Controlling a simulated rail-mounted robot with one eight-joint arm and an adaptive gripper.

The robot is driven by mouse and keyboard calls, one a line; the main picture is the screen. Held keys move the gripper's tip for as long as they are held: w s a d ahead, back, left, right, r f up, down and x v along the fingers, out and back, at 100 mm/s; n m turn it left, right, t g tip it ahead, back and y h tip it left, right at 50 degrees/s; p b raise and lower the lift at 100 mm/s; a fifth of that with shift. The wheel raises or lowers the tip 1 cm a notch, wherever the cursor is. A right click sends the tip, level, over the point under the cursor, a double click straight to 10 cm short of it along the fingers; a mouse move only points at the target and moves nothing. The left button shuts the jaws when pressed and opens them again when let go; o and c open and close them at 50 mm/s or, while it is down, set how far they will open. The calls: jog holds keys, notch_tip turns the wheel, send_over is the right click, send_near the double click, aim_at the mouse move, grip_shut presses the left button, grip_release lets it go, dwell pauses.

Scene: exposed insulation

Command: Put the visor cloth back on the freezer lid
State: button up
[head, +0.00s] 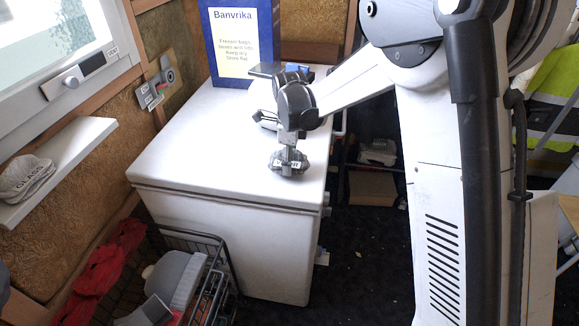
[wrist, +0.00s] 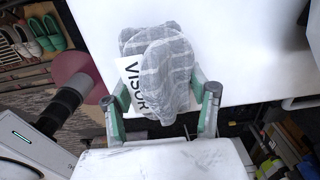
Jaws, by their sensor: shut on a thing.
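The visor cloth (wrist: 165,65) is a grey checked, folded cloth with a white label reading "VISOR". It sits between the fingers of my gripper (wrist: 160,108) in the wrist view, and the gripper is shut on it. In the head view the cloth (head: 288,162) shows as a small grey bundle under my gripper (head: 290,150), at the right part of the white freezer lid (head: 215,140). The cloth is at or just above the lid; I cannot tell whether it touches. The lid also fills the upper part of the wrist view (wrist: 240,50).
A blue "Banvrika" box (head: 243,45) stands at the lid's back. A shelf with a "GLASS" cloth (head: 27,176) is on the left wall. A wire basket (head: 215,245) with items stands before the freezer. The lid's left and front are clear. Slippers (wrist: 45,32) show at the wrist view's left.

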jog(key=shift+f, duration=1.25)
jog(key=shift+f, duration=0.15)
jog(key=o, duration=1.1)
